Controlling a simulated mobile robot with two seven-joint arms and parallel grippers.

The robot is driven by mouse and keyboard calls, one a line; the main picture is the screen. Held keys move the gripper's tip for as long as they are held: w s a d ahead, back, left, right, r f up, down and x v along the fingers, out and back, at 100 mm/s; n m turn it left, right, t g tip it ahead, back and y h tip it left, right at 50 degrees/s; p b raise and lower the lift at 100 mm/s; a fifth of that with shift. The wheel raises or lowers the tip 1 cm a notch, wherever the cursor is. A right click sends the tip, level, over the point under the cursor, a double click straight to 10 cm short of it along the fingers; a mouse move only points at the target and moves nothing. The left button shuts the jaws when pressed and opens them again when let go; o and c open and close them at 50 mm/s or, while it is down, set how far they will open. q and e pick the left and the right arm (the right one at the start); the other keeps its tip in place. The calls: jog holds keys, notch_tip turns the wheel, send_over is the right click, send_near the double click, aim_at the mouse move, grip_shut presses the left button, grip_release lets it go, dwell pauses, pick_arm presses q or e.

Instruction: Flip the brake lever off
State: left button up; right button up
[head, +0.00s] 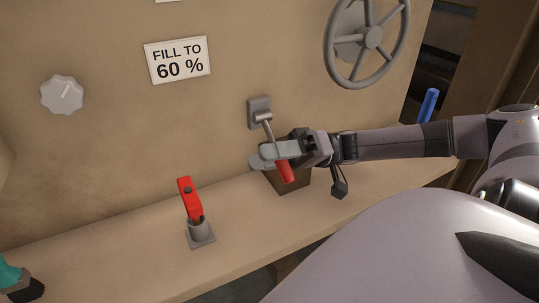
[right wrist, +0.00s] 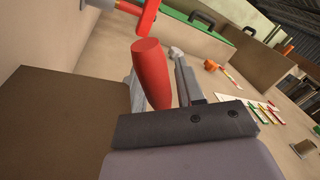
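A wall lever, which I take for the brake lever, has a grey plate (head: 259,110), a thin grey shaft and a red handle (head: 286,172). The handle hangs downward, tilted a little right. My right gripper (head: 272,155) reaches in from the right, its grey fingers on either side of the lever where shaft and handle meet. In the right wrist view the red handle (right wrist: 152,72) stands between the two fingers, close to both. I cannot tell whether they press on it. My left gripper is not in view.
Another red lever (head: 190,199) stands on the ledge (head: 135,243). A brown block (head: 290,185) sits just below my right gripper. A handwheel (head: 371,37), a dial (head: 62,95) and a "FILL TO 60 %" sign (head: 179,60) are on the wall. A blue handle (head: 429,104) is at right.

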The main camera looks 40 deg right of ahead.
grip_shut()
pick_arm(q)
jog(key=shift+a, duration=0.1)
